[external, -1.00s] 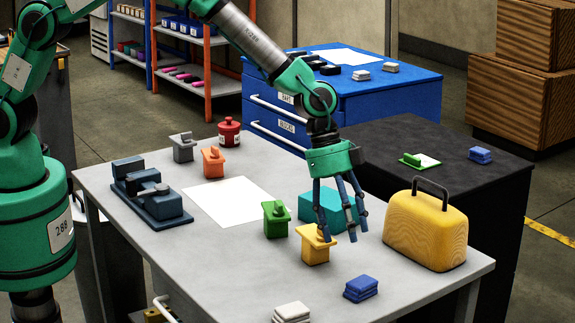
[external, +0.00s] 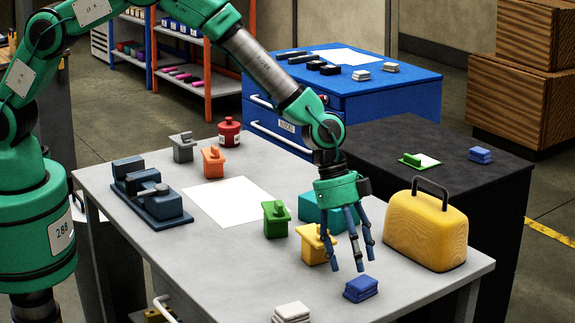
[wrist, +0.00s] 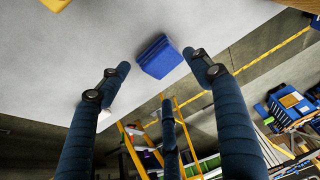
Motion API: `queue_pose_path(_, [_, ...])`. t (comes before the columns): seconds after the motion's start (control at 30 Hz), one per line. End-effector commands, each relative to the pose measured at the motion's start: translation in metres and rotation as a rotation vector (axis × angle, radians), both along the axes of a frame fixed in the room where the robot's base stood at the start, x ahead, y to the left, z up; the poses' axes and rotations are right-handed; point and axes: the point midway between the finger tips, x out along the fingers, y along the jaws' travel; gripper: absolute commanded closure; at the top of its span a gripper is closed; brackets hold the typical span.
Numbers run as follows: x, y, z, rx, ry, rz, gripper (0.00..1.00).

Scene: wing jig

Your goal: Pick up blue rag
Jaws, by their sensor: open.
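A folded blue rag (external: 361,288) lies on the grey table near its front right edge. It also shows in the wrist view (wrist: 159,57), beyond and between the fingertips. My gripper (external: 361,256) is open and empty, with its fingers pointing down above the table, just above and behind the rag. In the wrist view my gripper (wrist: 165,75) has its fingers spread apart and not touching the rag. Another folded blue rag (external: 480,155) lies on the black table at the right.
A yellow case (external: 427,232) stands right of my gripper. A yellow block (external: 313,245), a teal box (external: 315,207) and a green block (external: 276,219) stand to the left. A white folded rag (external: 291,312) lies at the front edge. The table (external: 235,285) is clear at front left.

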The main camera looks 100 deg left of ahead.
Motion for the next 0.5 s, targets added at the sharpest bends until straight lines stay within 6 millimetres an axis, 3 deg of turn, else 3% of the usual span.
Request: queue_pose_path(0.5, [0.015, -0.01, -0.041, 0.0, 0.0, 0.0, 0.36])
